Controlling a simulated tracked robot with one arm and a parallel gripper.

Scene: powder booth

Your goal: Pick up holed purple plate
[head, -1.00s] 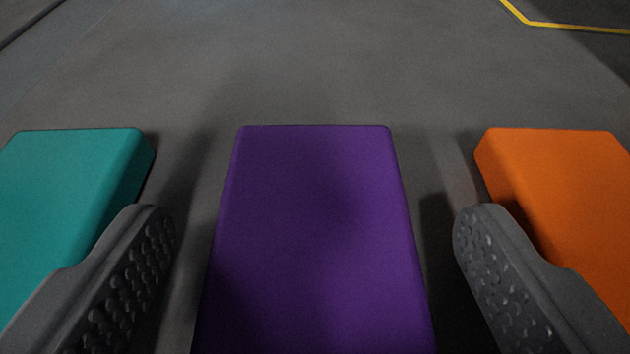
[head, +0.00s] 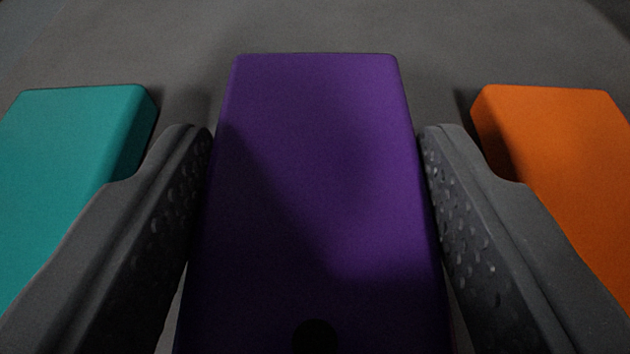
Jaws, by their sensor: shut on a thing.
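The purple plate (head: 318,190) is in the middle of the head view, a long slab with rounded edges. A dark round hole shows in it at the bottom edge of the picture. My gripper (head: 317,150) is shut on the plate, with one dimpled finger against its left side and the other against its right side. The plate's near end is cut off by the bottom of the picture. A shadow falls over part of its top face.
A teal block (head: 70,150) lies to the left, beside my left finger. An orange block (head: 560,150) lies to the right, beside my right finger. The grey surface (head: 310,25) beyond the plate is clear.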

